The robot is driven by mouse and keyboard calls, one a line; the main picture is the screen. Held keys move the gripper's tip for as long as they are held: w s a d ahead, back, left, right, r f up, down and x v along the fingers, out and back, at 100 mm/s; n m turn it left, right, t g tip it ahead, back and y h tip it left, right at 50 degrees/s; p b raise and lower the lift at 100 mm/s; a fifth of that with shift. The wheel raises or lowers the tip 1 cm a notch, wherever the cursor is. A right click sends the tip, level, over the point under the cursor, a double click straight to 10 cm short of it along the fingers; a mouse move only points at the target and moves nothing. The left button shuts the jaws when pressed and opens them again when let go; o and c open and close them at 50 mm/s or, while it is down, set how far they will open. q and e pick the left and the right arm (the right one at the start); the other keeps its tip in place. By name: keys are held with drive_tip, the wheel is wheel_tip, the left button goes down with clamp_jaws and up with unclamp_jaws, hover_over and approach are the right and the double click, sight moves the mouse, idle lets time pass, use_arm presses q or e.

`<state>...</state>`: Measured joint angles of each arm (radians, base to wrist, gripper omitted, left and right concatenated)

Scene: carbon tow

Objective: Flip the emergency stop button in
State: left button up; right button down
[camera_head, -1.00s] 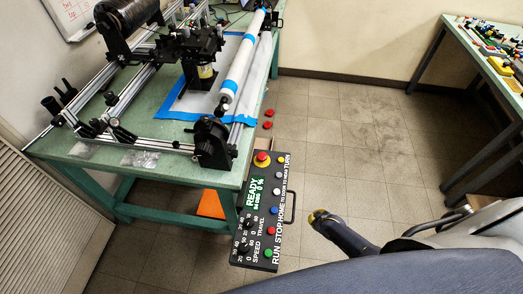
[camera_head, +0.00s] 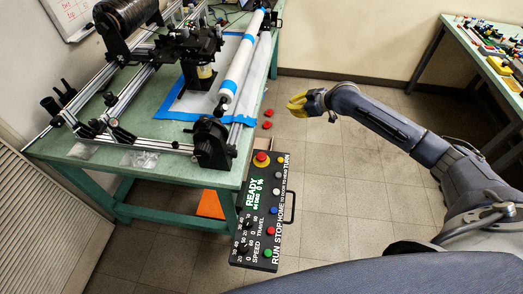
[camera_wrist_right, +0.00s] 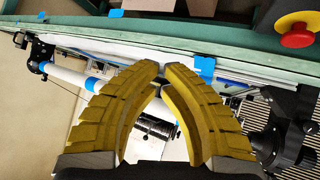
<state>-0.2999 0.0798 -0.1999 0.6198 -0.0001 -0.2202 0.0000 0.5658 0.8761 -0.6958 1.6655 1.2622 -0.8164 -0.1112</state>
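The emergency stop button (camera_head: 261,158) is a red mushroom head on a yellow base at the far end of the black control panel (camera_head: 238,240). In the right wrist view the button (camera_wrist_right: 296,35) shows large at the upper right, apart from the fingers. My right gripper (camera_head: 297,104) has yellow fingers and is in the air beyond the panel, to the right of the bench. In the right wrist view its curved fingertips (camera_wrist_right: 161,72) come almost together with nothing held. My left gripper is not in view.
Another green bench (camera_head: 455,45) is at the far right.

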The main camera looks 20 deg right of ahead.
drive_tip(key=s+a+r+n+g+y, duration=0.2)
drive_tip(key=s+a+g, duration=0.3)
drive_tip(key=s+a, duration=0.4)
drive_tip(key=s+n, duration=0.1)
drive_tip(key=s, duration=0.3)
drive_tip(key=shift+a+n+y, duration=0.3)
drive_tip(key=shift+a+f, duration=0.1)
drive_tip(key=shift+f, duration=0.05)
hover_over(261, 155)
wheel_tip(261, 155, down, 7)
drive_tip(key=shift+s+a+r, duration=0.1)
drive_tip(key=shift+a, duration=0.05)
wheel_tip(261, 155, down, 2)
drive_tip(key=shift+f, duration=1.05)
drive_tip(key=shift+f, duration=0.1)
